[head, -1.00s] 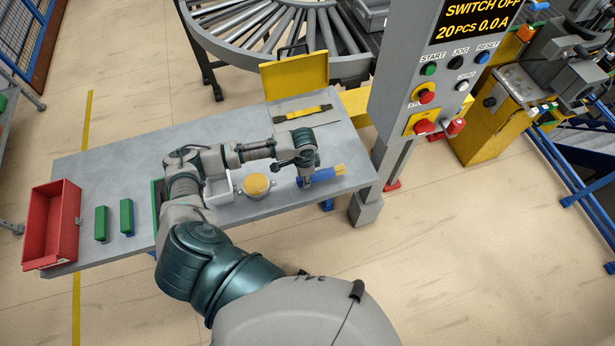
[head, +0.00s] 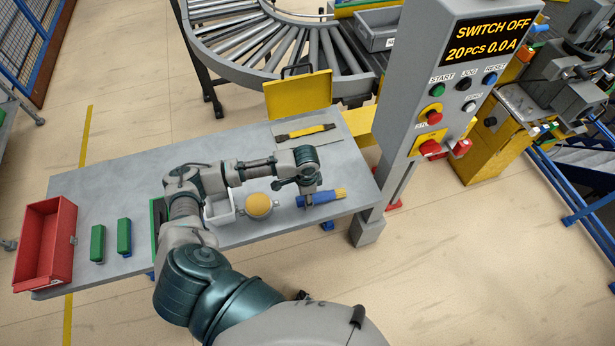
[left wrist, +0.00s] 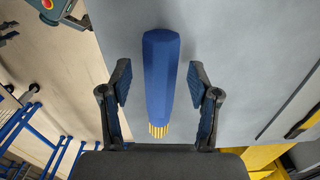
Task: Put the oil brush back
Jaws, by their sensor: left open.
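The oil brush has a blue handle (head: 318,199) and yellow bristles (head: 341,193). It lies near the right front edge of the grey table (head: 140,167). My left gripper (head: 309,198) is directly over the handle, pointing down, and hides part of it. In the left wrist view the open fingers (left wrist: 158,78) stand on either side of the blue handle (left wrist: 162,60), with gaps on both sides. The bristles (left wrist: 158,130) show close to the palm side of that picture. My right gripper is not in view.
A round pot with a yellow top (head: 258,205) and a white bin (head: 220,217) stand left of the brush. A yellow-and-dark tool (head: 305,131) lies behind. Two green blocks (head: 124,236) and a red bin (head: 46,240) are at left. The control post (head: 400,120) stands at right.

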